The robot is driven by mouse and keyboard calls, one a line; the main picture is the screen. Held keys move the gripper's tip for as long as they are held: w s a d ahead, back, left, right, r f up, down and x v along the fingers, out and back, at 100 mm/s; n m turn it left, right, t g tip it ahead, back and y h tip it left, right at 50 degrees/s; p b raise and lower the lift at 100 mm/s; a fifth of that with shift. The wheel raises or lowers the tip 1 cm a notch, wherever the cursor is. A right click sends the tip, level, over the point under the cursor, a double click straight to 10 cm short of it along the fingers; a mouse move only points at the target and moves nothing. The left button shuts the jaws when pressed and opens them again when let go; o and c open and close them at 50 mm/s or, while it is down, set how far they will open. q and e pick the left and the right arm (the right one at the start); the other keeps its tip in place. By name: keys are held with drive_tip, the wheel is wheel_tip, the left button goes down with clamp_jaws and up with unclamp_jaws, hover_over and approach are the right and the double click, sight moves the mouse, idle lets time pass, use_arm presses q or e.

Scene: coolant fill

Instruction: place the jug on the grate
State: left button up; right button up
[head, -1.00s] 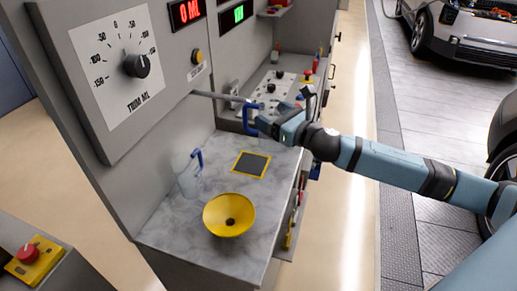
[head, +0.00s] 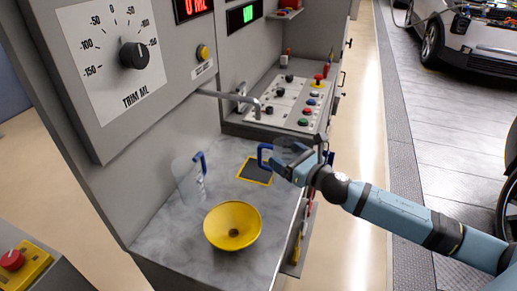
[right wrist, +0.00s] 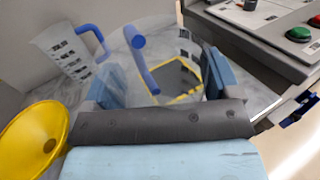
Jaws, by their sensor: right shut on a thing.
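My right gripper (head: 290,168) is shut on a clear jug with a blue handle (head: 264,155). The grate (head: 254,171) is a dark square with a yellow border set in the marble counter. I cannot tell whether the jug's base touches anything. My left gripper is not in view.
A second clear jug with a blue handle (head: 188,182) stands on the counter (head: 165,238) left of the grate. A yellow funnel (head: 232,226) sits nearer. A metal spout (head: 225,97) juts from the wall, and a button panel (head: 290,103) lies beyond.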

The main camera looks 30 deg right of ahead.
drive_tip(key=w+a+f, duration=0.1)
drive_tip(key=w, duration=0.2)
drive_tip(key=w+a+f, duration=0.1)
drive_tip(key=w, duration=0.3)
drive_tip(key=w+a+f, duration=0.1)
drive_tip(key=w, duration=0.3)
drive_tip(key=shift+f, duration=0.45)
drive_tip(key=o, duration=0.9)
drive_tip(key=shift+c, duration=0.2)
